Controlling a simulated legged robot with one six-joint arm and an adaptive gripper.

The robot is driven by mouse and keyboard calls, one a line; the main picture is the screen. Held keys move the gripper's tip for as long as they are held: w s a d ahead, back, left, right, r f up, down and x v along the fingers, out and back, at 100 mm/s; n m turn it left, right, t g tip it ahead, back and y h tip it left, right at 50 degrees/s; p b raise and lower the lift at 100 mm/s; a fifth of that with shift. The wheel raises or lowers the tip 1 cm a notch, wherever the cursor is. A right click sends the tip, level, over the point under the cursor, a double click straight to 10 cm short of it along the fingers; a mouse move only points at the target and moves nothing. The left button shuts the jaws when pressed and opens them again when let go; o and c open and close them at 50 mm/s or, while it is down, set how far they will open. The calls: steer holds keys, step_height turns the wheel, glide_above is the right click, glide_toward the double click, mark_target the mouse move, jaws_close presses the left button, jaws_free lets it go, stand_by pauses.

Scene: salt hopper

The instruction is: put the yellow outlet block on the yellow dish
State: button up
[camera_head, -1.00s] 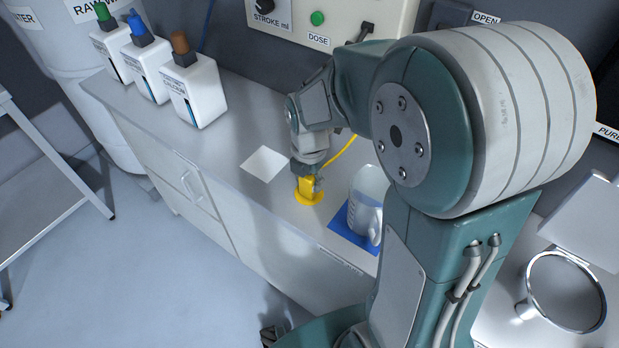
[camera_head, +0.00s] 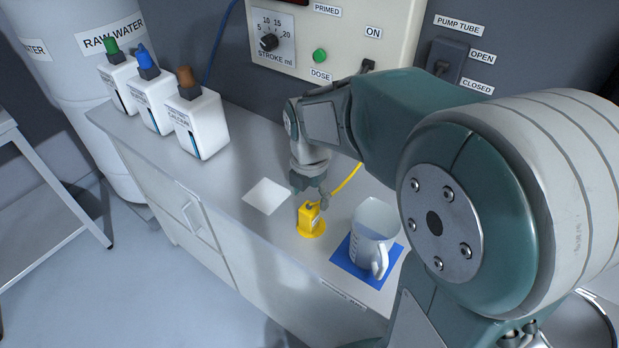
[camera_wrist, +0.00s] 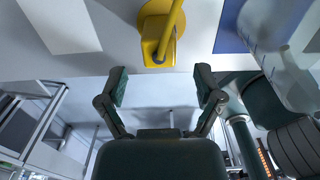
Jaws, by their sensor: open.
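The yellow outlet block (camera_head: 309,217) stands upright on the round yellow dish (camera_head: 319,233) near the front edge of the counter. A yellow tube runs from the block's top back toward the wall. My gripper (camera_head: 309,190) is just above and behind the block, apart from it. In the wrist view my gripper (camera_wrist: 160,90) has its two fingers spread with nothing between them. The block (camera_wrist: 158,42) and dish (camera_wrist: 147,10) show beyond the fingertips there.
A clear jug (camera_head: 374,235) stands on a blue mat (camera_head: 345,262) right of the dish. A white square (camera_head: 267,196) lies to the left. Several white bottles (camera_head: 203,125) stand at the counter's far left. A dosing panel (camera_head: 340,50) is on the wall behind.

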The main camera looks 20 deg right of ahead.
mark_target(311, 209)
step_height(311, 209, up, 6)
steer(key=shift+d+f, duration=0.1)
steer(key=shift+f, duration=0.05)
steer(key=shift+r, duration=0.2)
steer(key=s+r+m+t, duration=0.1)
steer(key=s+m+t, duration=0.1)
steer(key=s+m, duration=0.5)
steer(key=s+r+m+t, duration=0.2)
steer(key=s+m, duration=0.5)
steer(key=m, duration=1.1)
steer(key=shift+r+t, duration=0.3)
steer(key=shift+t, duration=0.5)
